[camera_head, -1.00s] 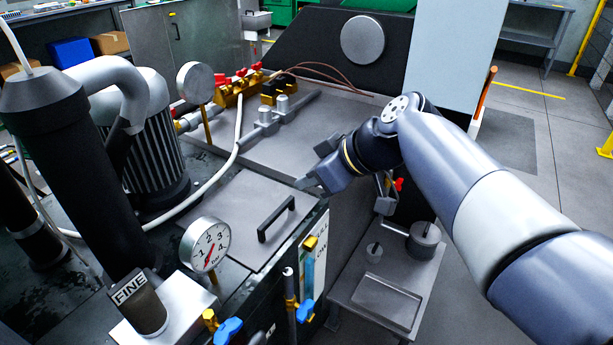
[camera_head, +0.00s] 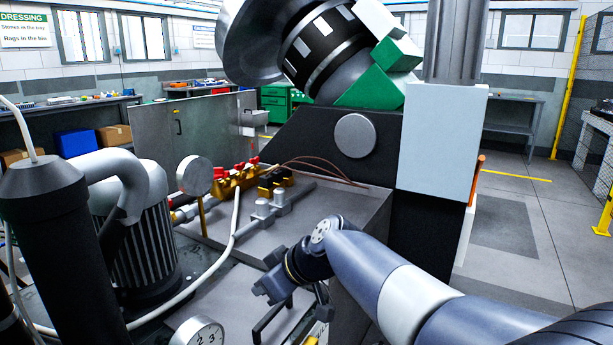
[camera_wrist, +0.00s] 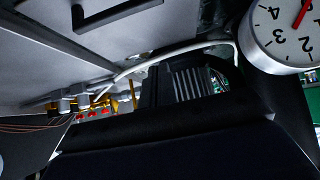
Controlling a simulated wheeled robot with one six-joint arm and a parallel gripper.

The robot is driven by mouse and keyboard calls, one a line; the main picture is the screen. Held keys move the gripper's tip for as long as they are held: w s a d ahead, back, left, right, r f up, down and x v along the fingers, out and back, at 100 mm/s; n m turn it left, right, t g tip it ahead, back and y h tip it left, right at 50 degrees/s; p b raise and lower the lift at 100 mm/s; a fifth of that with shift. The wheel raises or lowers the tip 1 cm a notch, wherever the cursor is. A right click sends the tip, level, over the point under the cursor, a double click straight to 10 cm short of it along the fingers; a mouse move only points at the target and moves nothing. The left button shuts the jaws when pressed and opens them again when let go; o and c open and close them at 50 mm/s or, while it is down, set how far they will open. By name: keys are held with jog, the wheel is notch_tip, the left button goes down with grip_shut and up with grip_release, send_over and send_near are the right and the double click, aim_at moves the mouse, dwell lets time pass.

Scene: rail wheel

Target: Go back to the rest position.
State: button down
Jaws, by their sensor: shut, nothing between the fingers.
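My gripper (camera_head: 266,287) is shut and empty in the head view. It is above the grey lid (camera_head: 235,305) of the machine, close to the black bar handle (camera_head: 272,318) in the picture. My arm reaches in from the lower right, bent at the wrist. The wrist view looks across the machine from a tilted angle, with the black handle (camera_wrist: 115,14) at the top left and a dial gauge (camera_wrist: 287,33) at the top right. My fingertips cannot be made out there.
A finned motor (camera_head: 145,235), a gauge (camera_head: 195,175) and brass valves with red handles (camera_head: 237,176) stand left of my gripper. A dark upright with a pale blue block (camera_head: 442,140) stands behind my arm. The floor (camera_head: 535,225) at the right is open.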

jog(key=shift+w+a+r+p, duration=0.15)
jog(key=shift+a+r+p, duration=0.05)
jog(key=shift+r+p, duration=0.3)
jog(key=shift+w+a+r+p, duration=0.1)
jog(key=shift+a+r+p, duration=0.1)
jog(key=shift+r+p, duration=0.3)
jog(key=shift+f, duration=0.1)
